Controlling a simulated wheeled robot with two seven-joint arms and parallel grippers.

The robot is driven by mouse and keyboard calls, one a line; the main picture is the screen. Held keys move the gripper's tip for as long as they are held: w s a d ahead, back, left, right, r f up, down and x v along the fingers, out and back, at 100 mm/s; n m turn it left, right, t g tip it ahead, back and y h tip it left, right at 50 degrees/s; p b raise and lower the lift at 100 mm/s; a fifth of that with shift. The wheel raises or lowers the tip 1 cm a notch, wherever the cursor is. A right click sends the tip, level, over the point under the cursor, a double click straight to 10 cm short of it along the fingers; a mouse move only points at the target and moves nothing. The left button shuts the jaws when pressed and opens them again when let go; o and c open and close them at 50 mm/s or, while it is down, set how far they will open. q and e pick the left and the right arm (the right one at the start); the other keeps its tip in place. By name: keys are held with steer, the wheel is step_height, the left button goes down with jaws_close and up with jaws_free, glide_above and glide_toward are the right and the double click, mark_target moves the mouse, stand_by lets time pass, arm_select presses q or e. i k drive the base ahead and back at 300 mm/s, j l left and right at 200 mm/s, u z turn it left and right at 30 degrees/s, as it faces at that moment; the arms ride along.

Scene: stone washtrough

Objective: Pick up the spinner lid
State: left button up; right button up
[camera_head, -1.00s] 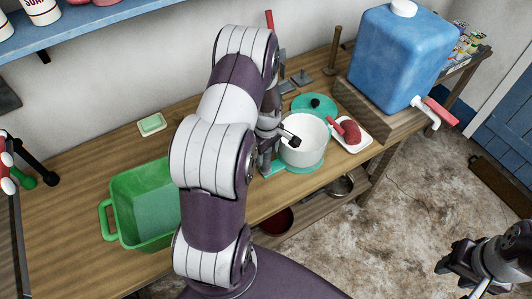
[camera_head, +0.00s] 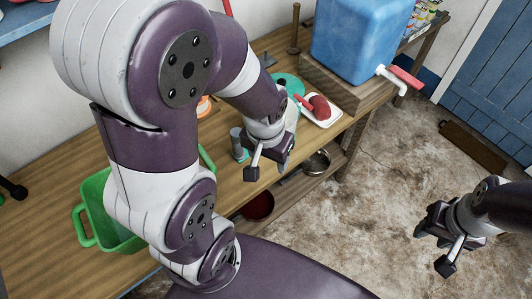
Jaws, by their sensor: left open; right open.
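The spinner lid (camera_head: 288,84) is teal and lies on the wooden bench, left of a white tray. My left arm and wrist hide most of it, including its black knob. The white spinner bowl, seen earlier in front of the lid, is hidden behind my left gripper (camera_head: 269,172). That gripper is open, with its fingers toward the bench's front edge, nearer the camera than the lid. A grey post on a teal foot (camera_head: 240,146) stands just left of it. My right gripper (camera_head: 436,245) is open and empty over the floor at the right.
The white tray (camera_head: 331,119) holds a red brush (camera_head: 319,106). A blue water container (camera_head: 357,38) with a tap stands behind on a wooden block (camera_head: 333,89). A green tub (camera_head: 96,206) is partly hidden behind my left arm. Bowls sit on the lower shelf (camera_head: 256,207).

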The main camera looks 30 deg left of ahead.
mark_target(293, 84)
steer(key=u, duration=1)
